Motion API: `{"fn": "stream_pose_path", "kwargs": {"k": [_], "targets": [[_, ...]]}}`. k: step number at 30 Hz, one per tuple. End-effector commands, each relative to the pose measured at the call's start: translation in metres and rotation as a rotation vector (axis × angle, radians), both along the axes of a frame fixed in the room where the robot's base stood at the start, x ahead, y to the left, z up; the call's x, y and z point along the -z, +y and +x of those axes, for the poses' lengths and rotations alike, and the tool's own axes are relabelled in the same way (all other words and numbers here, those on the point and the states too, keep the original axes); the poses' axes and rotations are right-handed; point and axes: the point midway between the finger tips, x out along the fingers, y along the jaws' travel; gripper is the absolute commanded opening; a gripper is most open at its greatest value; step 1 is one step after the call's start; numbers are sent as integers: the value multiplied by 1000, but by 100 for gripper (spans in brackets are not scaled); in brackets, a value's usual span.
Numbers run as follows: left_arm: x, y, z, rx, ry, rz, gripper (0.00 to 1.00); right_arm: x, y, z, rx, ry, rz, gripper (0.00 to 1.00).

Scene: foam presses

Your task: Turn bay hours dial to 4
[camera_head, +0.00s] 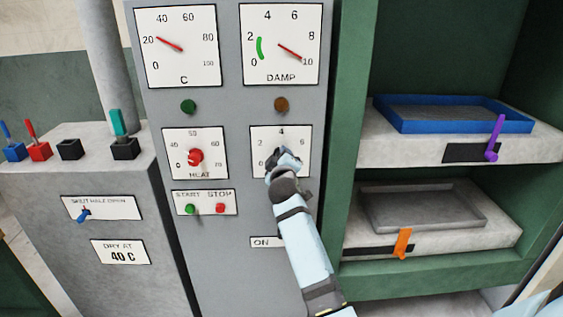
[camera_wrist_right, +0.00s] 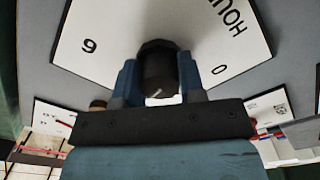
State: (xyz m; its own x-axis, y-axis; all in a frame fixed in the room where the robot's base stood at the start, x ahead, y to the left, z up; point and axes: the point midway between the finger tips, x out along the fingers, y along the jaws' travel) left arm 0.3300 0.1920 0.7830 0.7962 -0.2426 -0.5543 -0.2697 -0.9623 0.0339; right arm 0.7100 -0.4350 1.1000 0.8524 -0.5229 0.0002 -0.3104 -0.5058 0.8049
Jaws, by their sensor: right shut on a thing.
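The hours dial plate (camera_head: 259,171) is on the grey panel below the DAMP gauge, with 2, 4 and 6 legible around its top. My right gripper (camera_head: 284,160) covers its middle and hides the knob in the head view. In the right wrist view the plate (camera_wrist_right: 110,22) appears upside down, with HOURS, 0 and 6 showing. There my right gripper (camera_wrist_right: 159,82) has its two blue fingers shut on the dark round knob (camera_wrist_right: 157,62). A short white mark shows on the knob's lower part; which number it points to I cannot tell. My left gripper is out of view.
The red HEAT knob (camera_head: 196,157) sits left of the hours dial, above the START and STOP buttons (camera_head: 205,203). To the right are shelves with a blue tray (camera_head: 455,127) and a grey tray (camera_head: 420,221), with purple (camera_head: 495,137) and orange (camera_head: 403,243) levers.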

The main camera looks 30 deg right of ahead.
Motion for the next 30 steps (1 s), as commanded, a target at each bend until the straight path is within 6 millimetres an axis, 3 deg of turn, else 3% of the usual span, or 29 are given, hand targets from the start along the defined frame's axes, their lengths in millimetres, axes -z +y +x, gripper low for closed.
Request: {"fn": "stream_pose_path", "kwargs": {"k": [22, 23, 25, 30], "targets": [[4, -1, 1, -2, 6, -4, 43, 0, 0, 0, 0, -43, 73, 13], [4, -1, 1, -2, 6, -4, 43, 0, 0, 0, 0, -43, 73, 44], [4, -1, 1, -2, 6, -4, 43, 0, 0, 0, 0, -43, 73, 60], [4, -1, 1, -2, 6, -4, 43, 0, 0, 0, -1, -44, 73, 62]]}}
